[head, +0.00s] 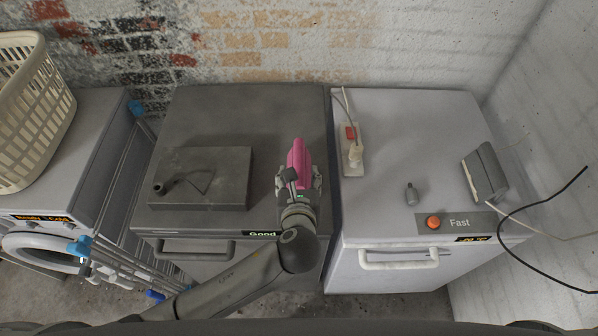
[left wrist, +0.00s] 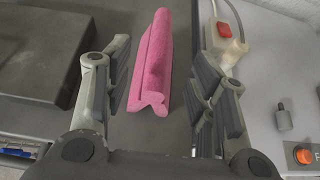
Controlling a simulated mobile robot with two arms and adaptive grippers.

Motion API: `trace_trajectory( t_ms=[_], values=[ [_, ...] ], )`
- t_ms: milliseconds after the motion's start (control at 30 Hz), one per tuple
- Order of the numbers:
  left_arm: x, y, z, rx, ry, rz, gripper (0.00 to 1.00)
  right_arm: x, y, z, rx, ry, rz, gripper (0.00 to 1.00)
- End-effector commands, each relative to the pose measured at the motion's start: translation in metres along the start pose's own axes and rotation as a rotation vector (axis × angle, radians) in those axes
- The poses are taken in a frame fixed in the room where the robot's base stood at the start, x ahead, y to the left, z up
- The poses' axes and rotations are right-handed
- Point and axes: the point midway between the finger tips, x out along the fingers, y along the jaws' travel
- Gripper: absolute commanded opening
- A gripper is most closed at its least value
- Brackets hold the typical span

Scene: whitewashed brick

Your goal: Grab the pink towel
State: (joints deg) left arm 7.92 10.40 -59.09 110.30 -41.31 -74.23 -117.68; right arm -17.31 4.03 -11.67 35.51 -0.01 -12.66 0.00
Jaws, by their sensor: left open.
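The pink towel (head: 298,158) is a folded, long bundle lying on the dark grey appliance top (head: 225,115), near its right edge. In the left wrist view the towel (left wrist: 151,65) lies lengthwise between my open fingers, with a gap visible on both sides. My left gripper (head: 299,179) is over the near end of the towel, and it also shows in the left wrist view (left wrist: 158,88). Its near end is partly hidden by the gripper in the head view. My right gripper is not in view.
A dark flat box (head: 201,178) with a handle-like part lies left of the towel. The white appliance (head: 390,190) on the right carries a power strip (head: 351,155), a small grey cylinder (head: 411,194) and a grey box (head: 484,174). A drying rack (head: 128,210) and basket (head: 30,110) stand left.

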Motion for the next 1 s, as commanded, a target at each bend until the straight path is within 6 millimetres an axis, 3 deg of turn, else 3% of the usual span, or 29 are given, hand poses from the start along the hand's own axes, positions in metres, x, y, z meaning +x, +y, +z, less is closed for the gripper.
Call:
trace_trajectory(
  t_ms=[300,567,1000],
  values=[
    [0.042,0.000,0.000,0.001,0.001,0.002,0.52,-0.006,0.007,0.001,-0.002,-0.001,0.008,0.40],
    [0.056,0.000,0.000,-0.003,0.003,0.002,0.52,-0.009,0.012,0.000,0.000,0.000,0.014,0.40],
    [0.099,-0.001,-0.002,-0.004,0.003,0.000,0.52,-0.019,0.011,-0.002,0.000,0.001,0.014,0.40]
  ],
)
